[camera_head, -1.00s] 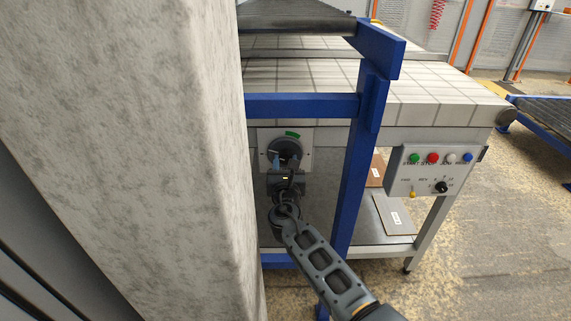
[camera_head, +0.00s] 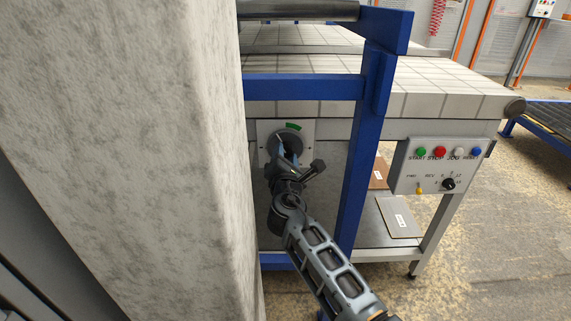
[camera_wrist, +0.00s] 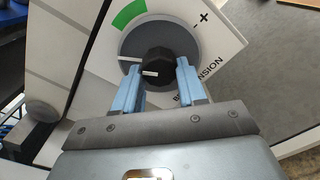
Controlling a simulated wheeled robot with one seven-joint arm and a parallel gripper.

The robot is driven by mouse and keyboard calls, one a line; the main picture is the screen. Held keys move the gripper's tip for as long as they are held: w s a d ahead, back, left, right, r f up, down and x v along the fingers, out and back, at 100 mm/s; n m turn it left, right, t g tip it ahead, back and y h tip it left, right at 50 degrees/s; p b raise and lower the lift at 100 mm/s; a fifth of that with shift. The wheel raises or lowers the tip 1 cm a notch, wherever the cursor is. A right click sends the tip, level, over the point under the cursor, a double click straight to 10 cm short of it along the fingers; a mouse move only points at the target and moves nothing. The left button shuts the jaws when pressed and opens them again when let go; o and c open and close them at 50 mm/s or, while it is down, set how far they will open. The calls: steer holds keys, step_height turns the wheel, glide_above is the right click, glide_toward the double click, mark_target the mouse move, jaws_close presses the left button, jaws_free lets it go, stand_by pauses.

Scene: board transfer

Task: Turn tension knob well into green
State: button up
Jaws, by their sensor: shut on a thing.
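The tension knob is a dark grey disc (camera_wrist: 183,38) with a black hub (camera_wrist: 158,62), on a white panel marked + and − and TENSION. A green arc (camera_wrist: 128,15) lies just outside the disc's upper left. One white mark on the disc points left, below the green arc's lower end; another on the hub points left and slightly down. My gripper (camera_wrist: 158,76) has its two light-blue fingers on either side of the hub, shut on it. In the head view my gripper (camera_head: 286,154) covers the knob's lower part; the green arc (camera_head: 293,127) shows above.
A blue frame post (camera_head: 361,165) stands just right of my arm, with a blue crossbar (camera_head: 305,87) above the knob. A pale pillar (camera_head: 120,120) fills the left. A control box (camera_head: 443,166) with coloured buttons hangs farther right.

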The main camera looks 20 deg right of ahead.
steer(key=m+b, duration=0.4)
steer(key=m, duration=0.1)
steer(key=shift+f+m, duration=0.2)
steer(key=shift+m, duration=0.1)
steer(key=shift+r+m+b, duration=0.2)
steer(key=shift+m+b, duration=1.25)
steer(key=shift+m, duration=0.45)
steer(key=o, duration=1.1)
steer(key=shift+r, duration=0.1)
steer(key=shift+c, duration=0.2)
steer(key=p+v, duration=0.1)
steer(key=v, duration=0.6)
steer(key=shift+s+p, duration=0.3)
steer(key=shift+s, duration=0.05)
steer(key=shift+a, duration=0.15)
